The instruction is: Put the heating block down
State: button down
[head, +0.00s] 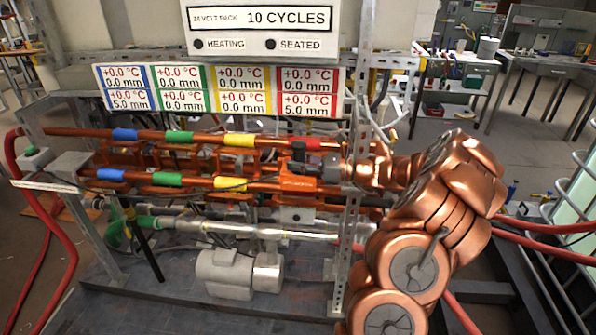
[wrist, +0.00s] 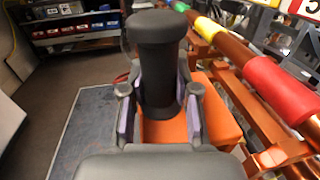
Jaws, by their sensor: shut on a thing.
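The heating block (head: 297,184) is orange with a black upright handle (head: 298,155). It is at the right end of the front copper pipe (head: 200,178), just right of the yellow band. My gripper (head: 312,170) reaches in from the right and is shut on the handle. In the wrist view the handle (wrist: 158,62) stands between the two fingers, with the orange block (wrist: 170,131) below it. The block's underside is hidden, so I cannot tell whether it touches the pipe.
A rear pipe (head: 180,137) carries blue, green, yellow and red bands. Coloured readout panels (head: 218,90) hang above, under a sign (head: 262,28) with two dark lamps. A metal post (head: 352,225) stands close to my arm. Red hoses (head: 45,225) run at the left.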

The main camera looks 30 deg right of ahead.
aim_at(298, 173)
jog(key=shift+f+p, duration=0.45)
jog(key=shift+f, duration=1.15)
jog(key=shift+f, duration=0.2)
jog(key=c, duration=0.9)
grip_release()
jog(key=shift+o, duration=0.2)
